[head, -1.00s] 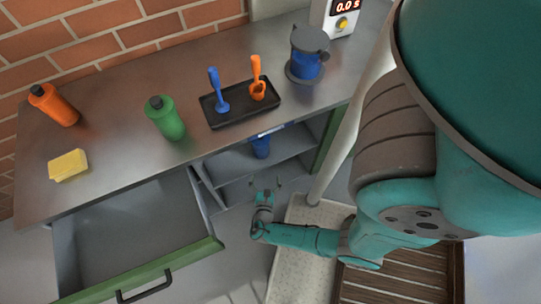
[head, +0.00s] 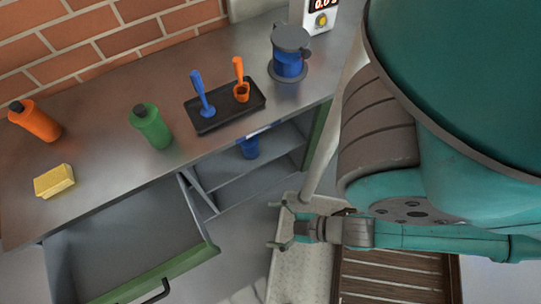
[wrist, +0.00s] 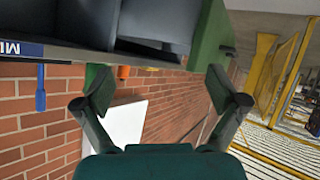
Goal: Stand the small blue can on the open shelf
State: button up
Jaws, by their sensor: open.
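The small blue can (head: 250,148) stands on the open shelf (head: 277,149) under the worktop in the head view. It looks upright; the worktop edge and a label strip hide its top. My gripper (head: 274,224) is open and empty, in front of the cabinet and to the lower right of the can, clear of it. In the wrist view my gripper (wrist: 160,88) shows two spread fingers with nothing between them. The cabinet's compartments (wrist: 155,30) appear at the top there, and I cannot make out the can.
A drawer (head: 130,240) is pulled out left of the shelf. The worktop (head: 110,110) holds a sponge (head: 54,180), orange bottle (head: 36,119), green bottle (head: 151,126), black tray (head: 225,108) with two tools, and a blue lidded tank (head: 290,55). A slatted wooden mat (head: 390,278) lies below my arm.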

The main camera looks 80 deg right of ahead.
notch_tip(320, 180, up, 12)
jog(key=m+t, duration=0.2)
jog(key=m, duration=0.1)
jog(key=shift+w+f+t, duration=0.2)
jog(key=shift+w+t, duration=0.1)
jog(key=shift+w, duration=0.05)
